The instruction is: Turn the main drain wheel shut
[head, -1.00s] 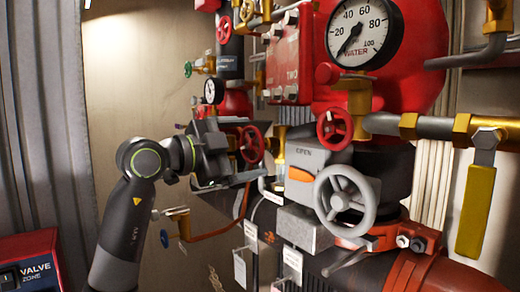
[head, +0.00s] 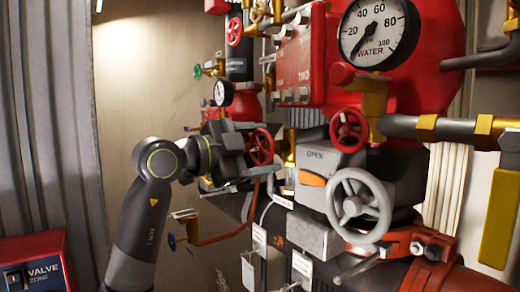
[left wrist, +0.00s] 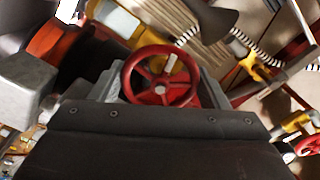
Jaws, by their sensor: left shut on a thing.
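A small red handwheel (head: 261,147) stands on the left side of the pipework, at my left gripper. No label that I can read names it as the main drain. My left gripper (head: 258,163) is shut on this wheel's rim. Its far finger and part of the grip are hidden behind the wrist and wheel. In the left wrist view the red wheel (left wrist: 161,80) is large and central, with its spokes and hub facing the camera, just beyond the dark edge of my gripper. My right gripper is not in view.
A grey handwheel (head: 360,205) and another red wheel (head: 349,130) are close on the right. A water gauge (head: 376,32) is above them. A copper pipe (head: 222,238) and hanging tags (head: 259,238) lie below my gripper. A red valve box (head: 35,262) is at lower left.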

